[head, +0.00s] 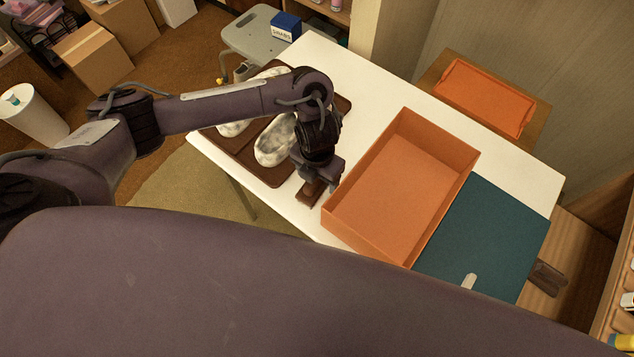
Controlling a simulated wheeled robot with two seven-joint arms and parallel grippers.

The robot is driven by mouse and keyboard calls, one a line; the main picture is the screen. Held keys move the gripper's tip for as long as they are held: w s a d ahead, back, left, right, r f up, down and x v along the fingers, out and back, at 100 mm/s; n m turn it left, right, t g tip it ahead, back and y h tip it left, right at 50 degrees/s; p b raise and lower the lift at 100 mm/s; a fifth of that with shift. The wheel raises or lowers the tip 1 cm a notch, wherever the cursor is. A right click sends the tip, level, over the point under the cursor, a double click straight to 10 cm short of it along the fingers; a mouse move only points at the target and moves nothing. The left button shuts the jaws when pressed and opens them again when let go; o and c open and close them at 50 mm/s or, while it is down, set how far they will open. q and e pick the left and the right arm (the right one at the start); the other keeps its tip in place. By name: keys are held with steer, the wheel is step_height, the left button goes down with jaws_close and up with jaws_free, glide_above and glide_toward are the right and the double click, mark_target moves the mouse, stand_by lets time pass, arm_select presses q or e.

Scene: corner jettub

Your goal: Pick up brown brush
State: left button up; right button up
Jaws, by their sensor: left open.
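A small brown block-like object (309,194), which looks like the brown brush, sits on the white table (379,90) near its front edge, between the dark brown tray and the orange box. My left gripper (314,182) points down right over it, with its jaws open. The gripper hides much of the brush, and I cannot tell whether the fingers touch it. My right gripper is not in view.
A pair of mottled white shoes (273,143) lies on the dark brown tray (268,176), left of the gripper. An open orange box (400,185) stands close on the right. A teal mat (490,235) lies beyond it. An orange tray (484,97) is behind the table.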

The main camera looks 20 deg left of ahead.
arm_select(q)
steer(key=shift+f, duration=0.8)
steer(key=shift+c, duration=0.4)
steer(key=c, duration=1)
steer(key=shift+r, duration=0.1)
steer(key=shift+c, duration=0.2)
steer(key=r+p, duration=0.2)
steer(key=r, duration=0.2)
steer(key=r+p, duration=0.1)
steer(key=r, duration=0.3)
steer(key=shift+w+r+p, duration=0.2)
steer(key=shift+r+p, duration=0.1)
steer(key=shift+p, duration=0.05)
step_height(320, 180, up, 11)
steer(key=p, duration=0.2)
steer(key=shift+s+r, duration=0.15)
steer(key=shift+s, duration=0.05)
